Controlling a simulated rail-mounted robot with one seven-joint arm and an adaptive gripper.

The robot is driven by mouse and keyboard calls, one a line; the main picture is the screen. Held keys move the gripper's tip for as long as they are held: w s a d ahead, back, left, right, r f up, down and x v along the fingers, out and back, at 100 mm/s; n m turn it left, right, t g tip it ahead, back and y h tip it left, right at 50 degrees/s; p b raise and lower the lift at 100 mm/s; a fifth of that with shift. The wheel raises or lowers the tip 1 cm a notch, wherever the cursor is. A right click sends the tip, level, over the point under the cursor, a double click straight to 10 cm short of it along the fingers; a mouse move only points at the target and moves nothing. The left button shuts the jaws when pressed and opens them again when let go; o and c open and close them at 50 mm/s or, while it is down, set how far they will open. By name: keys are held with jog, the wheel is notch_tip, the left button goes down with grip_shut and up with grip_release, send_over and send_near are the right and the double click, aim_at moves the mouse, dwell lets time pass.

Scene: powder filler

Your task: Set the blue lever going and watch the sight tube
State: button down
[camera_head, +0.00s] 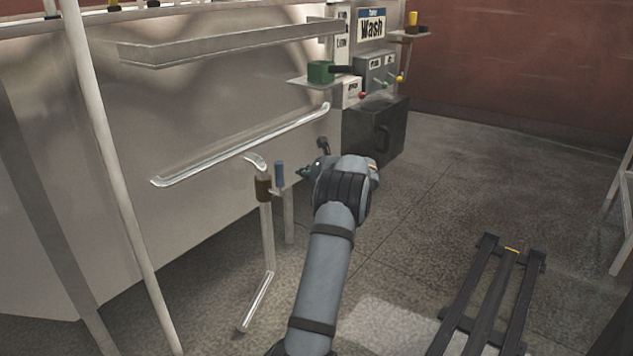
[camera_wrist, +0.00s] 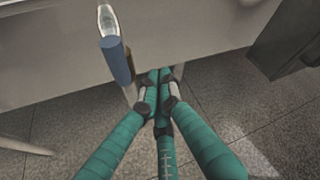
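The blue lever (camera_head: 280,175) stands upright beside a brown cylinder (camera_head: 263,188) on a pipe at the front of the large pale machine. In the wrist view the blue lever (camera_wrist: 117,62) is up and left of my fingertips, apart from them. My gripper (camera_head: 304,171) is just right of the lever, mostly hidden behind my wrist. In the wrist view the teal fingers of my gripper (camera_wrist: 158,92) draw together at their tips, with nothing seen between them. A long clear tube (camera_head: 240,148) slants along the machine's side; it may be the sight tube.
A dark box (camera_head: 375,132) stands beyond my gripper. A black slatted frame (camera_head: 492,300) lies at lower right. Floor between is open.

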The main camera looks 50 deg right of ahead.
jog(key=s+a+p, duration=0.1)
jog(key=s+a, duration=0.1)
jog(key=s, duration=0.4)
jog(key=shift+s+a, duration=0.3)
jog(key=shift+a, duration=0.05)
jog(key=shift+f, duration=0.1)
